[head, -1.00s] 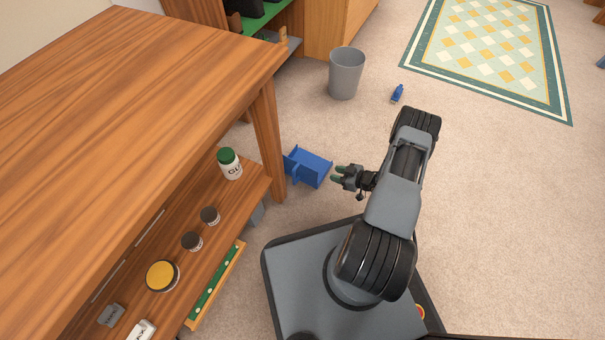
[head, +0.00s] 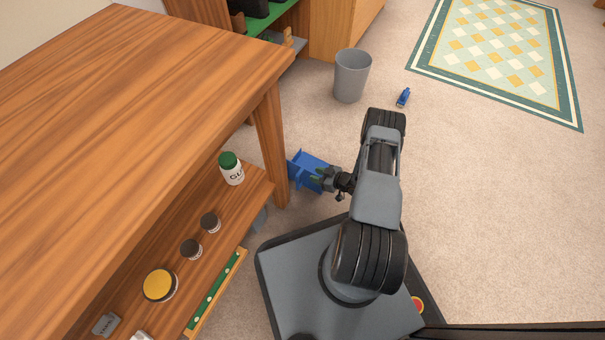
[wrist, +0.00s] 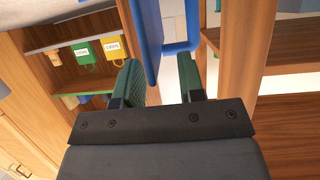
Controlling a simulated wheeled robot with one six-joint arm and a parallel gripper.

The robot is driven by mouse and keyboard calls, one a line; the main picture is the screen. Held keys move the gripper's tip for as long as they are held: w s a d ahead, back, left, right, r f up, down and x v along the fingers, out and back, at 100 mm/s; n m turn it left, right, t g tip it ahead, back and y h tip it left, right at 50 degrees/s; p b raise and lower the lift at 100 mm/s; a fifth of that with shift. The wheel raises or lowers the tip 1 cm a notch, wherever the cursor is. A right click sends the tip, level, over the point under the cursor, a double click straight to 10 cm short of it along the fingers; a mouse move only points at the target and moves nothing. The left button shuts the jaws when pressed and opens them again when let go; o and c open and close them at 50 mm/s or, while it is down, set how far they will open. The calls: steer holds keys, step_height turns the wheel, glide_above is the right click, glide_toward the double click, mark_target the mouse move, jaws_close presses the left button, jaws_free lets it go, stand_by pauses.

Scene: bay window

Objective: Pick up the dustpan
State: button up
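The blue dustpan (head: 305,168) lies on the carpet beside the front leg of the wooden desk. In the head view my gripper (head: 321,179) is at its right side and covers part of it. In the wrist view the dustpan (wrist: 148,40) shows as blue edges around a pale opening, and a blue bar reaches down between my two green-padded fingers (wrist: 160,72). The fingers stand apart with a gap around the bar. I cannot tell whether either finger touches it.
The desk leg (head: 269,140) stands close left of the dustpan. A grey bin (head: 351,78) and a small blue item (head: 403,97) are farther back. Carpet to the right is clear.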

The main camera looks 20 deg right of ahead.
steer(key=shift+w+a+f, duration=0.3)
steer(key=shift+w+f, duration=0.05)
steer(key=shift+w, duration=0.1)
steer(key=shift+w+f, duration=0.1)
steer(key=shift+w, duration=0.1)
steer(key=shift+d, duration=0.1)
steer(key=shift+w+a, duration=0.1)
steer(key=shift+a, duration=0.1)
steer(key=shift+c, duration=1.1)
jaws_close()
